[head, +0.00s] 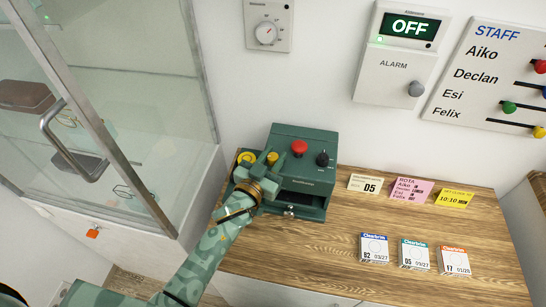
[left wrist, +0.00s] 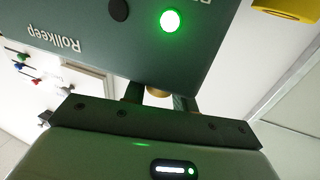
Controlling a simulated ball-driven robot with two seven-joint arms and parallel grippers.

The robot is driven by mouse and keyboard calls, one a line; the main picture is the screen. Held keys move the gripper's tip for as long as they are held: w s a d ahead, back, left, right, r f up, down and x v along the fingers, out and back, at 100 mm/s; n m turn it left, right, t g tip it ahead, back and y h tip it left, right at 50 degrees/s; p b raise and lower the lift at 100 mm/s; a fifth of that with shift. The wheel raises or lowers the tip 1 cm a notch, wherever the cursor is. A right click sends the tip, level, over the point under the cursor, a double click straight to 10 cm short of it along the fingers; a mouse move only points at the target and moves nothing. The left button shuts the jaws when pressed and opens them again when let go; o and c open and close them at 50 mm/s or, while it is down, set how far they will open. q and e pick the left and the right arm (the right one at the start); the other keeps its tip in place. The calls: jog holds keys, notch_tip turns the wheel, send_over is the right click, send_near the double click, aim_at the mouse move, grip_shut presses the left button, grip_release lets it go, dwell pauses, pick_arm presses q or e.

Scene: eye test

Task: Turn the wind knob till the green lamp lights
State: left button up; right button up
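My left gripper (head: 268,163) is at this knob, with one finger on each side and no clear gap. In the left wrist view the green lamp (left wrist: 170,20) is lit and a dark round spot (left wrist: 118,9) beside it is unlit. My right gripper is out of view.
Paper notes (head: 411,190) and small Clearbrim boxes (head: 414,254) are on the counter (head: 330,260) to the right. A glass cabinet (head: 130,90) with a handle stands at left. The wall alarm panel (head: 398,65) reads OFF.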

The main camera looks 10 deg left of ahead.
pick_arm(q)
jog(key=c, duration=0.3)
jog(key=shift+r+m+g+h+p, duration=0.3)
jog(key=shift+m+h+p, duration=0.2)
jog(key=shift+h+p, duration=0.25)
jog(key=shift+f+m+h, duration=0.25)
jog(key=shift+m+h, duration=0.05)
jog(key=shift+h, duration=0.15)
jog(key=o, duration=0.9)
